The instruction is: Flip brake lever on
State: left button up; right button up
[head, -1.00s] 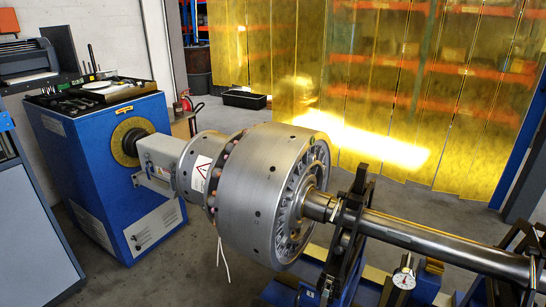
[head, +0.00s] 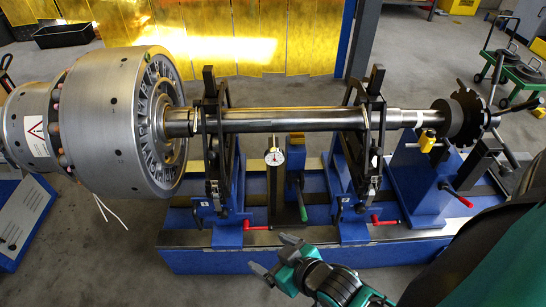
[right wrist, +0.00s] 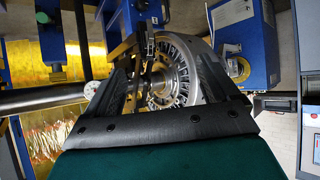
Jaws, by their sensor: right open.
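The steel rotor drum (head: 112,120) with its long shaft (head: 290,119) lies across the blue balancing stand (head: 300,258). A dark notched disc (head: 462,112) is on the shaft's right end, with a yellow block (head: 428,140) beside it. Red-tipped handles show on the stand's front (head: 257,228), farther right (head: 384,220) and on the right pedestal (head: 458,196). I cannot tell which is the brake lever. My right gripper (head: 273,257) is open and empty, in front of the stand's front edge, apart from every handle. My left gripper is out of view.
Black bearing frames (head: 213,130) hold the shaft, with a dial gauge (head: 275,158) between them. A green-tipped handle (head: 300,205) stands near it. A green wheeled cart (head: 520,70) is at the far right. The floor left of my right gripper is clear.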

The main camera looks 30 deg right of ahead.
aim_at(441, 187)
jog(key=z, duration=0.4)
jog(key=l+z, duration=0.1)
jog(key=z, duration=0.75)
jog(key=i+z, duration=0.1)
jog(key=z, duration=0.35)
jog(key=l+z, duration=0.1)
jog(key=z, duration=0.75)
jog(key=i+l+z, duration=0.1)
jog(key=i, duration=0.5)
jog(key=i+l+z, duration=0.1)
jog(key=i, duration=0.45)
jog(key=l, duration=0.1)
